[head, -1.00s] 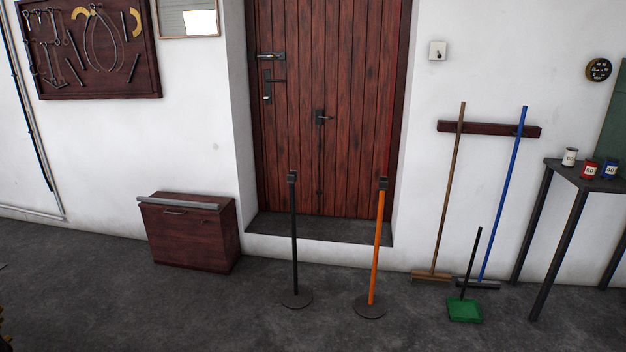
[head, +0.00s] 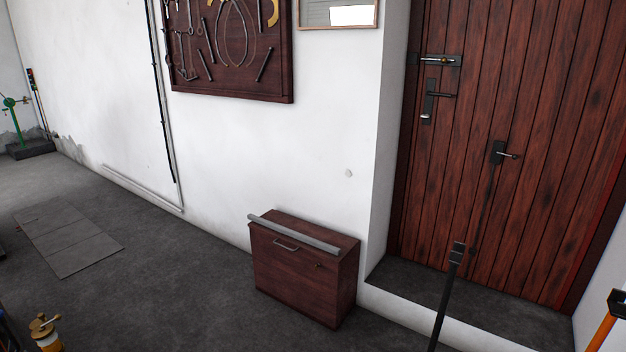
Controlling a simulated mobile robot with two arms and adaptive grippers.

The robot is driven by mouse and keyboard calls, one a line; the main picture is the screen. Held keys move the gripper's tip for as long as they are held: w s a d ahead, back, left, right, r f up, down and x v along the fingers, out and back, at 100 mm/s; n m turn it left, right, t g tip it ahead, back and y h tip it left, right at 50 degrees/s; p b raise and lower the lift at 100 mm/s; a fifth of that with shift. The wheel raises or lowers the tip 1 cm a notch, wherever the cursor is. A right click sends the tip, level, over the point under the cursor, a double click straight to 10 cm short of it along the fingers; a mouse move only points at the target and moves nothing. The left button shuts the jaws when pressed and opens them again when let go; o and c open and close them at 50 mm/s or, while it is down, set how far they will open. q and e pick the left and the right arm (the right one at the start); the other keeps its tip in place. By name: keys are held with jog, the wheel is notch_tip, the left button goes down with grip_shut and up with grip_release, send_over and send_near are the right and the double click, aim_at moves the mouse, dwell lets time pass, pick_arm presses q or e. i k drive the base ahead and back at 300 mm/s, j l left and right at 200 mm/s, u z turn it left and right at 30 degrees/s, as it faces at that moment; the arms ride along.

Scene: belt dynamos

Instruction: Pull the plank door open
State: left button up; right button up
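The plank door (head: 540,130) is dark red-brown wood, set back in the white wall at the right of the head view. It looks shut. A bolt (head: 437,60) sits high near its left edge, with a black handle (head: 437,96) on a plate just below. A second black latch (head: 500,153) with a small lever sits lower, towards the door's middle, with a rod running down from it. Neither of my grippers shows in the head view.
A black post (head: 446,295) and an orange post (head: 603,330) stand before the raised doorstep (head: 420,282). A wooden cabinet (head: 300,280) stands against the wall left of the doorway. The floor left of it is mostly clear, with a flat panel (head: 70,245).

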aim_at(542, 82)
jog(key=i+j+z, duration=0.1)
jog(key=i+z, duration=0.25)
jog(key=i, duration=0.15)
jog(key=i+j+z, duration=0.3)
jog(key=i, duration=0.2)
jog(key=i+j+z, duration=0.35)
jog(key=i+l, duration=0.05)
jog(key=i, duration=0.05)
